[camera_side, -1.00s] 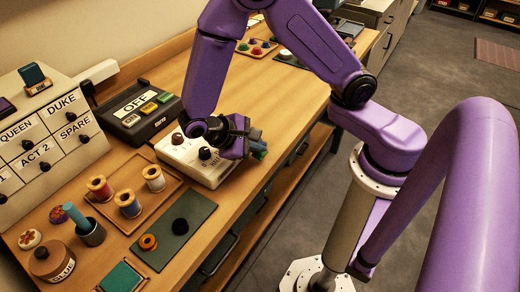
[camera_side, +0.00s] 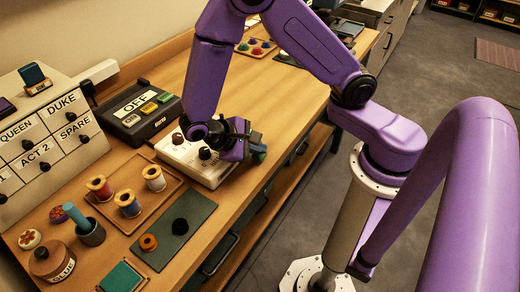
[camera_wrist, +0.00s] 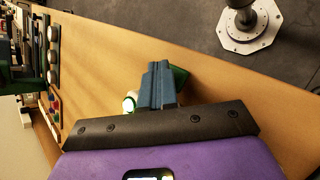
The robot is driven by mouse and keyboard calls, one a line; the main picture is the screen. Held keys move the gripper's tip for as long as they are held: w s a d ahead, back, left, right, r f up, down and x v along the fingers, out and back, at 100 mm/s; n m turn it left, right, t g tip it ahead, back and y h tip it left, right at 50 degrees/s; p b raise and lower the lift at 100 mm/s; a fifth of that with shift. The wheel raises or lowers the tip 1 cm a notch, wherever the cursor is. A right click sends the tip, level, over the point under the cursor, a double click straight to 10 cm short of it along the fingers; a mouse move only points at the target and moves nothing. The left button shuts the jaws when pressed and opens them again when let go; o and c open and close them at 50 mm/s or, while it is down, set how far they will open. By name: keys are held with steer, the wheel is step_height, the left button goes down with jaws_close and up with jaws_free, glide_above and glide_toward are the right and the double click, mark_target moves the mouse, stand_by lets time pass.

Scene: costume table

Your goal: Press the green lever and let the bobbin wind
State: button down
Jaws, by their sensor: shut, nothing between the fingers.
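The white winder box (camera_side: 192,165) with dark knobs on top stands near the table's front edge in the side view. My gripper (camera_side: 257,148) is low at its right end and partly covers it. In the wrist view my gripper (camera_wrist: 161,84) is shut, its blue-grey fingers together with nothing between them. A green part (camera_wrist: 180,76), probably the lever, shows just behind and right of the fingertips; the fingers hide much of it. I cannot tell whether they touch. A small white round piece (camera_wrist: 130,101) sits left of the fingers. I cannot make out the bobbin or whether it turns.
A black box (camera_side: 140,112) with an OFF sign and coloured buttons stands behind the winder. A wooden tray (camera_side: 149,203) of thread spools and a dark green mat (camera_side: 187,231) lie to the left. A drawer cabinet (camera_side: 45,140) is at far left. The table right of my gripper is clear.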

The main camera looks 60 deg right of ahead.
mark_target(257, 156)
steer(key=shift+r, duration=1.35)
steer(key=shift+r, duration=2.5)
steer(key=s+d+r+n+t+y, duration=0.1)
steer(key=s+r+n+t+y, duration=0.1)
steer(key=s+n+y, duration=0.2)
steer(key=s+d+r+n+t+y, duration=0.1)
steer(key=s+r+n+t+y, duration=0.1)
steer(key=s, duration=0.6)
steer(key=shift+s+d+r+n+y, duration=0.3)
steer(key=shift+r+n+y, duration=0.55)
steer(key=shift+n+y, duration=0.45)
stand_by(1.7)
